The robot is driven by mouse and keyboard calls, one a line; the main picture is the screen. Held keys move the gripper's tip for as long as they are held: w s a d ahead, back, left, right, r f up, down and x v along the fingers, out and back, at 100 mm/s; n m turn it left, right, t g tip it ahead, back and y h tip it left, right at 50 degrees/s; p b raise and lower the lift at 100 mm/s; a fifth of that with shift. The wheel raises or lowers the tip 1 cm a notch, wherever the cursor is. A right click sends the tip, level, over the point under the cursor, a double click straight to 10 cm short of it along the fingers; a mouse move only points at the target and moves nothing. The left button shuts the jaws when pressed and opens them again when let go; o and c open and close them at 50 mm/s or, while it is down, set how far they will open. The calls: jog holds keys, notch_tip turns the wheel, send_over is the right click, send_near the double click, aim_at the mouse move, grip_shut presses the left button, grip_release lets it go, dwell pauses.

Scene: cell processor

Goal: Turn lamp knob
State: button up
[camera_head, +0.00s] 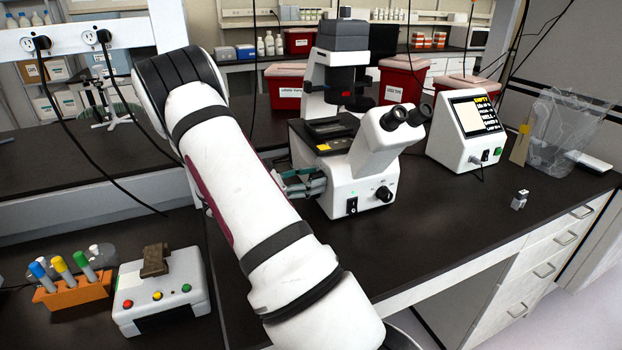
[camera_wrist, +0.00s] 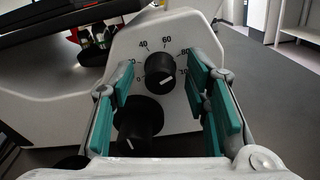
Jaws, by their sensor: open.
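The lamp knob (camera_wrist: 160,74) is a small black dial with a white pointer line, on a white panel with numbers such as 40, 60 and 80 around it. A larger black knob (camera_wrist: 138,124) sits just below it. My gripper (camera_wrist: 162,86) is open, with its teal finger pads on the left and right of the lamp knob and a gap on each side. In the head view my gripper (camera_head: 303,183) is at the left side of the white microscope (camera_head: 347,185). The lamp knob is hidden there.
A white device with a screen (camera_head: 468,130) stands right of the microscope on the black bench. A tube rack (camera_head: 75,292) and a small box with colored buttons (camera_head: 160,290) are at lower left. Black cables hang at left. The bench's front right is mostly clear.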

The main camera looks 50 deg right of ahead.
grip_shut()
jog(key=shift+n, duration=4.4)
jog(key=shift+f, duration=0.1)
grip_release()
